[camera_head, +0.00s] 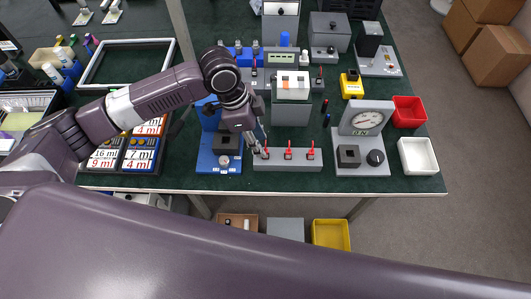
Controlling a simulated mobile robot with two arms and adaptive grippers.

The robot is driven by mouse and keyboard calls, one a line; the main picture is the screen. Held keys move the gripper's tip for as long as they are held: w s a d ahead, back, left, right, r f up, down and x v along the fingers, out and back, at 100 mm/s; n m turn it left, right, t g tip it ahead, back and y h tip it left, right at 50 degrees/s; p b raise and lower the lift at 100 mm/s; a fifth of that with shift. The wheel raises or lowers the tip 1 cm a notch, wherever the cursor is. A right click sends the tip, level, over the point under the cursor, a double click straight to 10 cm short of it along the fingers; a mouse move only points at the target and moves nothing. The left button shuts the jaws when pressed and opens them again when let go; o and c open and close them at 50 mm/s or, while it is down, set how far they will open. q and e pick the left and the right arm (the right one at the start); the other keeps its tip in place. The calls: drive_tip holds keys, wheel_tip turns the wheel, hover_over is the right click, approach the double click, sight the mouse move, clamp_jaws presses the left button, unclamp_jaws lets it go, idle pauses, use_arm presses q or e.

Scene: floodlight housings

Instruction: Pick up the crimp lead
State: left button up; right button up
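Three small red upright pieces stand in a row on a low grey block near the table's front edge: a left one (265,153), a middle one (288,152) and a right one (311,152). They may be the crimp leads, but they are too small to tell for sure. My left gripper (257,143) points down right at the left red piece and partly covers the block's left end. Whether it touches or holds that piece is too small to see. My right gripper is not in view.
A blue fixture (206,160) stands just left of the gripper. A grey box (291,108) stands behind the block, and a dial gauge stand (366,119) is to the right. Red (409,111) and white (418,155) bins sit at the right edge. Several other devices crowd the back.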

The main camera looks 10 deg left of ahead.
use_arm(q)
drive_tip(key=x, duration=0.4)
drive_tip(key=shift+d+f+p, duration=0.1)
drive_tip(key=shift+d+p, duration=0.05)
drive_tip(key=shift+p, duration=0.2)
drive_tip(key=shift+c, duration=0.4)
clamp_jaws()
